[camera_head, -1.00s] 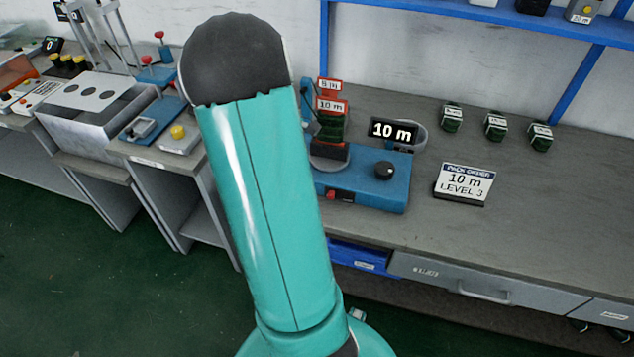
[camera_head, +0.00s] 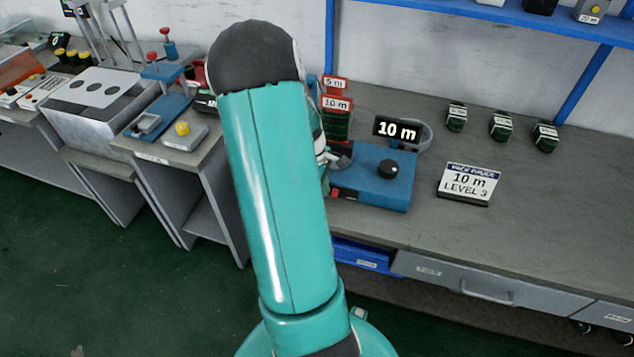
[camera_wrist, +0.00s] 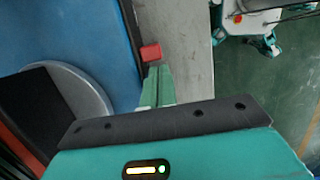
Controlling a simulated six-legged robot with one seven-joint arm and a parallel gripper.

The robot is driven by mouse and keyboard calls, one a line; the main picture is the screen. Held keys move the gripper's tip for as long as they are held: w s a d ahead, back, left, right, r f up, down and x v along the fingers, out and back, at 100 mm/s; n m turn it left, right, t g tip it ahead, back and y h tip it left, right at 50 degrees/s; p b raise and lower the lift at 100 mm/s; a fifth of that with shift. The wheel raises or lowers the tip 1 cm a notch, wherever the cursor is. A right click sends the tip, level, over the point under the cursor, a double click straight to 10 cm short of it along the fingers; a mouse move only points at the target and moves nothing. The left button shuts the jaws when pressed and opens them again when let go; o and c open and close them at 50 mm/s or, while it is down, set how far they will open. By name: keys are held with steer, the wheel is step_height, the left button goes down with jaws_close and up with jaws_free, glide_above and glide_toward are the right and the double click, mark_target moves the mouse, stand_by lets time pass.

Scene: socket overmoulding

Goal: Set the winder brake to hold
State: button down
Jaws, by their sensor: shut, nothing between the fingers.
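The winder has a blue base (camera_head: 375,180) on the bench, with a black knob (camera_head: 388,169) on top and a display reading "10 m" (camera_head: 397,129) behind it. A red piece (camera_head: 336,193) sits at the base's front left edge, partly hidden by my arm. In the wrist view a red block (camera_wrist: 150,52) stands at the edge of the blue base, just beyond my gripper (camera_wrist: 158,86), whose fingers are shut and empty. I cannot tell whether they touch it, or how the brake is set. A grey disc (camera_wrist: 85,90) lies left of the fingers.
A "10 m LEVEL 3" order sign (camera_head: 468,184) and several dark green blocks (camera_head: 501,126) stand right of the winder. Red "5 m" and "10 m" labels (camera_head: 336,103) rise behind it. The right bench top (camera_head: 560,210) is mostly clear. A blue shelf (camera_head: 500,14) hangs above.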

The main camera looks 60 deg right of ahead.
steer(key=shift+s+d, duration=0.2)
steer(key=shift+s, duration=1.05)
steer(key=shift+s+d, duration=0.2)
steer(key=shift+s, duration=1)
steer(key=w, duration=0.4)
steer(key=shift+w+a+r, duration=0.2)
steer(key=shift+w+a, duration=0.1)
steer(key=shift+a, duration=0.05)
steer(key=v, duration=0.9)
steer(key=shift+r, duration=0.35)
steer(key=shift+s, duration=0.1)
